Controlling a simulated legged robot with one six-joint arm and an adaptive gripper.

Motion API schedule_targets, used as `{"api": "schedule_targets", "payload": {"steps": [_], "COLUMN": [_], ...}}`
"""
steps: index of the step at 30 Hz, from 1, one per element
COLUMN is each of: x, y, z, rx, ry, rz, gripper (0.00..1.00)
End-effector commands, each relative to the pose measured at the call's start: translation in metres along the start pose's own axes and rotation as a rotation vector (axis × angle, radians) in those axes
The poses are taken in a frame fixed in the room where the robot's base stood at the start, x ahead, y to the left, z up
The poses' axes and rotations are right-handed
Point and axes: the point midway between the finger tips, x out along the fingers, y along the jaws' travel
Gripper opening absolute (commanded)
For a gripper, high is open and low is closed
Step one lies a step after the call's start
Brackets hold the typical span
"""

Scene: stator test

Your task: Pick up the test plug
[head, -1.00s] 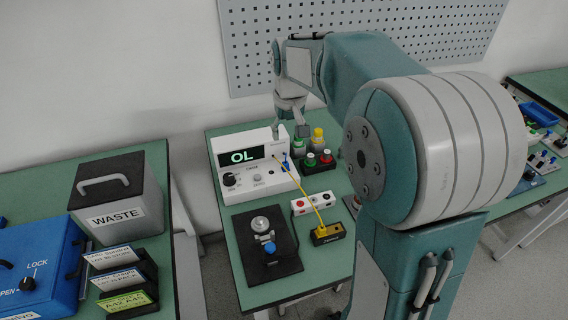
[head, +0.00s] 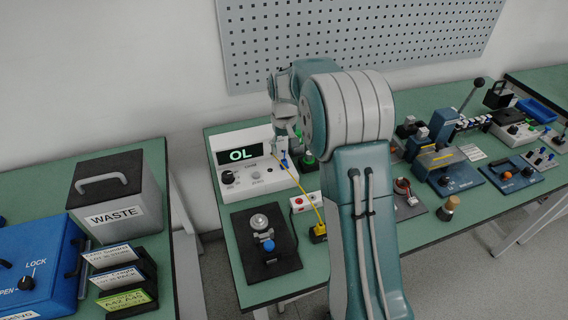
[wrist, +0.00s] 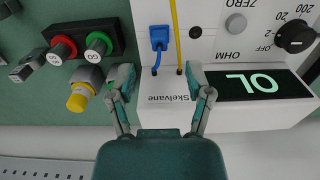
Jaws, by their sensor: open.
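The test meter (head: 262,186) reads "OL" and stands on the green bench. In the wrist view the meter's white face (wrist: 205,45) shows upside down. A blue plug (wrist: 160,38) with a short blue lead and a yellow lead (wrist: 174,25) are at its face. The yellow lead runs to a black and yellow block (head: 319,232), partly behind my arm. I cannot tell which of these is the test plug. My gripper (wrist: 160,78) is open and empty, its fingertips on either side of the two lead ends. I cannot tell its height above them.
Red (wrist: 60,50) and green (wrist: 99,44) knobs and a grey yellow-capped part (wrist: 82,92) lie beside the gripper. A dark fixture plate (head: 265,258) is in front of the meter. The waste box (head: 117,196) stands on the left bench.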

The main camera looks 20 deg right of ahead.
Motion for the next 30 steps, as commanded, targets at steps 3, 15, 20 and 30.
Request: {"api": "schedule_targets", "payload": {"steps": [3,15,20,30], "x": [0.009,0.058,0.059,0.059], "y": [0.0,0.0,0.0,0.0], "z": [0.001,0.0,0.0,0.0], "rx": [0.0,0.0,0.0,0.0], "ry": [-0.002,-0.001,0.001,0.0], "rz": [0.0,0.0,0.0,0.0], "gripper": [0.66,0.66,0.66,0.0]}}
